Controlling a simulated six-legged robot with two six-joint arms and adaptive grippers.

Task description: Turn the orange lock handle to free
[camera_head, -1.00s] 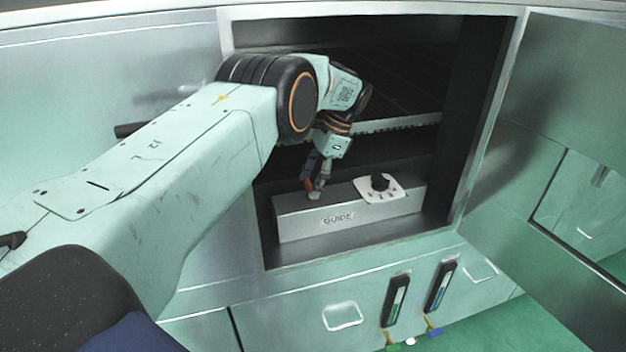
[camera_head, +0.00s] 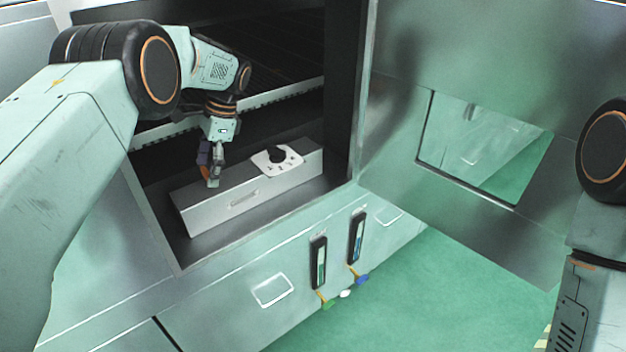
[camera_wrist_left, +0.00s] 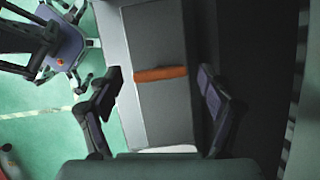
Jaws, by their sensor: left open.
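The orange lock handle (camera_wrist_left: 160,73) lies across the top of a grey box (camera_wrist_left: 163,30) in the left wrist view. Its long side runs from one finger towards the other. My left gripper (camera_wrist_left: 160,80) is open, with one finger off each end of the handle and a gap on both sides. In the head view my left gripper (camera_head: 211,176) points down at the left end of the box (camera_head: 243,201), largely hiding the handle. My right arm (camera_head: 603,230) shows at the right edge, but its gripper is out of view.
The box stands inside an open metal cabinet, below a dark shelf (camera_head: 258,97). A white plate with a black knob (camera_head: 277,157) is on the box's right part. The open cabinet door (camera_head: 395,110) is at right.

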